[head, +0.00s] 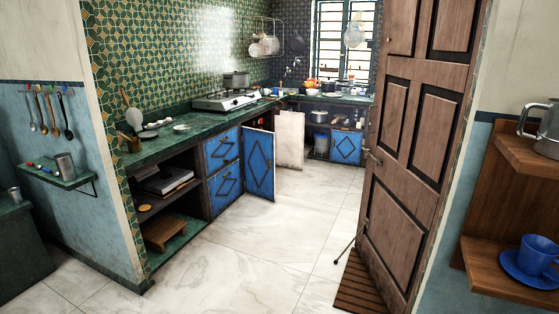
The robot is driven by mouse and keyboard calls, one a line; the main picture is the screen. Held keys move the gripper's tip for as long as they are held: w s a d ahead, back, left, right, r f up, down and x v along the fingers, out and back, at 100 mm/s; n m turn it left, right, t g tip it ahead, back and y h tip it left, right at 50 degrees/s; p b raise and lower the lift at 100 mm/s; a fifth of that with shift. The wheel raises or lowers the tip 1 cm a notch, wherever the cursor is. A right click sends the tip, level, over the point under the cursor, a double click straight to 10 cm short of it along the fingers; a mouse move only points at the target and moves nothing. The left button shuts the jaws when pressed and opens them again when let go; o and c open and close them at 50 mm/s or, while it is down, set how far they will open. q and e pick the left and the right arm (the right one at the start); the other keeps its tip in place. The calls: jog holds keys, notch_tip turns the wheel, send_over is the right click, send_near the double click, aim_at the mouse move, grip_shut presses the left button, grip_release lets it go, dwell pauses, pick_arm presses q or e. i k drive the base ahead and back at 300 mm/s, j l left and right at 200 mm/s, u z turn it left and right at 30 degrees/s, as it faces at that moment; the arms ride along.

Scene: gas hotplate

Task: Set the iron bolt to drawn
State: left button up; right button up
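A brown panelled door (408,150) stands open at the right of the doorway in the head view. A small dark metal fitting (373,156) sits near its left edge at mid height. It may be the iron bolt or a handle; it is too small to tell which, or whether it is drawn. A thin dark rod (348,243) slants from low on the door's left edge toward the floor; I cannot tell what it is. Neither of my grippers is in view.
The tiled floor (262,235) is clear through the doorway. A slatted wooden mat (356,290) lies at the door's foot. A blue cabinet door (259,165) stands open under the green counter (165,148). Wooden shelves at right hold a blue cup (537,255) and a metal mug (548,130).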

aim_at(368, 156)
jog(key=i+j, duration=0.15)
jog(key=i, duration=0.45)
jog(key=i+j, duration=0.1)
jog(key=i, duration=0.55)
jog(key=i+j+z, duration=0.1)
jog(key=i, duration=0.5)
